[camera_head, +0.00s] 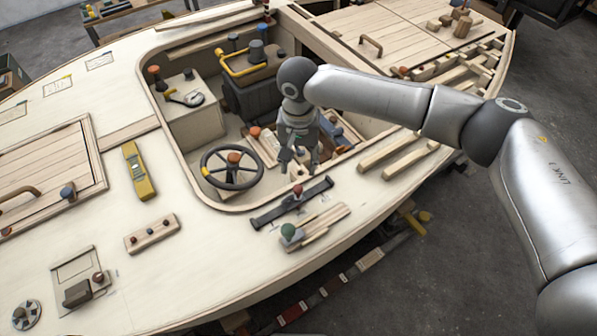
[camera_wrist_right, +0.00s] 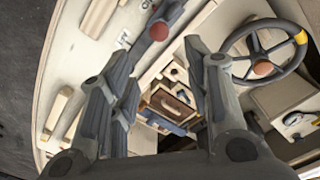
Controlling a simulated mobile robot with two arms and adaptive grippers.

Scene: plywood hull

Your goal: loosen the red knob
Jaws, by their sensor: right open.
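A red knob (camera_head: 297,190) stands on a dark bar (camera_head: 268,216) on the deck, just in front of the cockpit opening. In the right wrist view the red knob (camera_wrist_right: 158,30) shows beyond the fingertips, on the dark bar. My right gripper (camera_head: 299,168) points down over the cockpit's near edge, just behind the knob in the head view. Its fingers (camera_wrist_right: 157,58) are spread and empty in the wrist view, and I see no contact with the knob. My left gripper is in neither view.
A steering wheel (camera_head: 232,167) with an orange-red hub stands left of my right gripper. A yellow level (camera_head: 138,171) lies on the deck at left. The deck between them is mostly clear.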

